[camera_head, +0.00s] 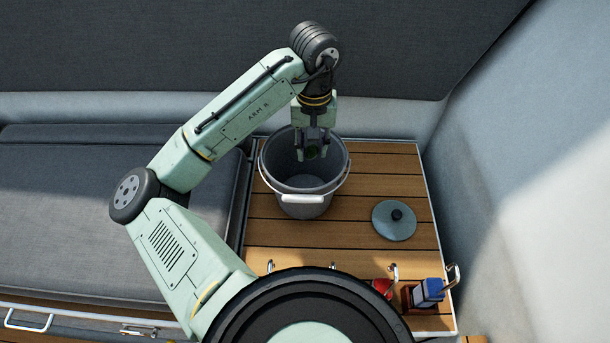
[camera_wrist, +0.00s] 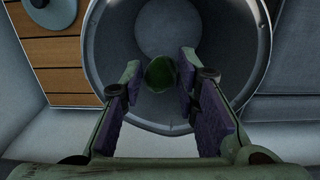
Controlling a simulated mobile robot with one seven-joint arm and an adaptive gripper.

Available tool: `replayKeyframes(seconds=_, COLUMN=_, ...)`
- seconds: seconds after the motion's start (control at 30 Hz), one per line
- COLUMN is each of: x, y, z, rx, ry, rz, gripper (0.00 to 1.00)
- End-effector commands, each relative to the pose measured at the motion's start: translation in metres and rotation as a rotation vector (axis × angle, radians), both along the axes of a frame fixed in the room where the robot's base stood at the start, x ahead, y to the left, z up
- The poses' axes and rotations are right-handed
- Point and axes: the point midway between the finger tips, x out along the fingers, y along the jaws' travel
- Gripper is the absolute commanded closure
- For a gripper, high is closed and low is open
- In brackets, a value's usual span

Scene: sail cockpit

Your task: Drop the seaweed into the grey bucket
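The grey bucket (camera_head: 335,180) stands upright and uncovered on the slatted wooden top, its white-gripped handle at the near side. My gripper (camera_head: 312,155) points down into the bucket's mouth, towards the rear of the opening. The seaweed (camera_head: 312,152) is a small dark green clump between my fingertips.
A round blue-grey lid (camera_head: 393,222) with a dark knob lies on the wooden top (camera_head: 385,165), right of the bucket. A red item (camera_head: 382,287) and a blue-and-white item (camera_head: 430,291) sit by the near edge rails. A cushioned bench (camera_head: 70,210) is at left.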

Motion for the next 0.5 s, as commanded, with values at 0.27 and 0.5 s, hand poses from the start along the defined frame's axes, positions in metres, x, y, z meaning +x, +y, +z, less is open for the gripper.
replayKeyframes(seconds=0.27, x=-0.0001, y=0.0, z=-0.0001, rx=0.0, ry=0.0, rz=0.0, gripper=0.51)
replayKeyframes(seconds=0.5, x=-0.0001, y=0.0, z=-0.0002, rx=0.0, ry=0.001, rz=0.0, gripper=0.51)
